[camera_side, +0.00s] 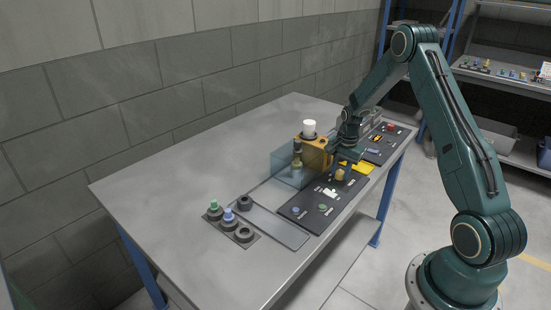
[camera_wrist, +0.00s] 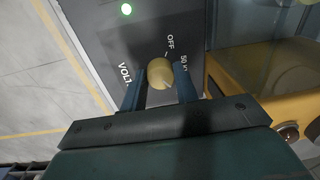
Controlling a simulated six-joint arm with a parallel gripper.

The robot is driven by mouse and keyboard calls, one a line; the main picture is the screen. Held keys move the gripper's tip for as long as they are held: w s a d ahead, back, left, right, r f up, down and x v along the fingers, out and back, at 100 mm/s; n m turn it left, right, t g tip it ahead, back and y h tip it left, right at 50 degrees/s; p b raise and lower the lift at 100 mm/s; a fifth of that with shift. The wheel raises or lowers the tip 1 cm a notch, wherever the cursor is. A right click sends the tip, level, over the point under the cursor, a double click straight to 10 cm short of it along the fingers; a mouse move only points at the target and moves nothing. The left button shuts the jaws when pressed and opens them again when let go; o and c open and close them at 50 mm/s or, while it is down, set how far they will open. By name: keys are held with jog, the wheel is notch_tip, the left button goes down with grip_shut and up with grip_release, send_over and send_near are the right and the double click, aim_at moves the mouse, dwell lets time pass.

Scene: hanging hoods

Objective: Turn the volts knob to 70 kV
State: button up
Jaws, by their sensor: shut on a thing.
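The volts knob (camera_wrist: 161,73) is a round tan knob on a dark panel (camera_wrist: 185,22) in the wrist view. Around it I read "OFF" above, part of "VOLTS" at left and what looks like "50 kV" at right. My gripper (camera_wrist: 162,84) has one finger on each side of the knob and is shut on it. The fingers hide the panel below the knob, so a 70 kV mark does not show. In the side view my gripper (camera_side: 346,166) is over the dark panel, with a tan knob (camera_side: 340,174) just below it.
A yellow-orange housing (camera_side: 312,150) with a white cylinder on top and a clear box (camera_side: 285,167) stand close behind my gripper. Bottles and dark rings sit in a rack (camera_side: 232,228) at the front; the table's left is clear.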

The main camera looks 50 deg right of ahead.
aim_at(342, 173)
jog(key=shift+m, duration=0.6)
jog(key=o, duration=1)
jog(key=shift+r, duration=0.1)
jog(key=r, duration=1.3)
jog(key=shift+s+r, duration=0.3)
jog(key=shift+r, duration=0.05)
jog(key=shift+a, duration=0.1)
